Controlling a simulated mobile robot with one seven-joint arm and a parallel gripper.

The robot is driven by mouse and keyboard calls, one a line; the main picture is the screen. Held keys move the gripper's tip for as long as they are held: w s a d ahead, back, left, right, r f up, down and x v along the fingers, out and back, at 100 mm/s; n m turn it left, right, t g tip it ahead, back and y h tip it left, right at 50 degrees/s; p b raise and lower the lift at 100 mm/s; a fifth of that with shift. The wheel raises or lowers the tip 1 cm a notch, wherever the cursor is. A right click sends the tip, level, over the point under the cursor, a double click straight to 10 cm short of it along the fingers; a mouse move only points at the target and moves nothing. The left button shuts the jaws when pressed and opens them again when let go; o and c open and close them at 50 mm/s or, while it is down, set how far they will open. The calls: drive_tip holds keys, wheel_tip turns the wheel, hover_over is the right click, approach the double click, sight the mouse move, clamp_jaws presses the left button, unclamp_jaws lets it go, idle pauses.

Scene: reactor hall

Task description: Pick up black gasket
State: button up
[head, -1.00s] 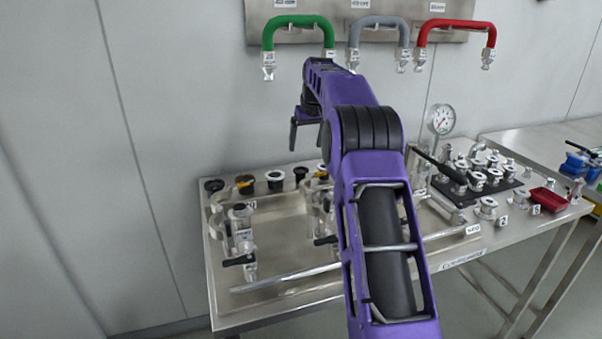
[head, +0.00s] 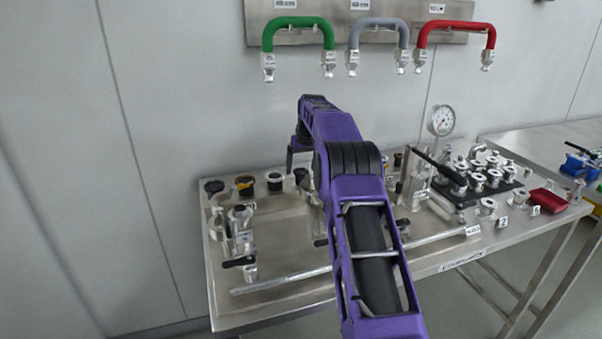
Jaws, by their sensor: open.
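Several small round fittings stand in a row along the back left of the steel table. A black round piece (head: 214,186) is at the left end of the row. Dark-topped pieces also sit on a white-sided fitting (head: 275,180) and on the fitting closest to my gripper (head: 301,175). I cannot tell which of these is the black gasket. My gripper (head: 297,168) is open, pointing down just above the back of the row. One finger shows at its left; the rest is partly hidden by my purple arm. I see nothing held in it.
The steel table (head: 290,315) carries clamps and valves (head: 240,240) at left and a long metal rod in front. Green (head: 298,22), grey and red hoses hang above.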

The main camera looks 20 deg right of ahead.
drive_tip(key=c, duration=1.4)
drive_tip(key=shift+r, duration=0.1)
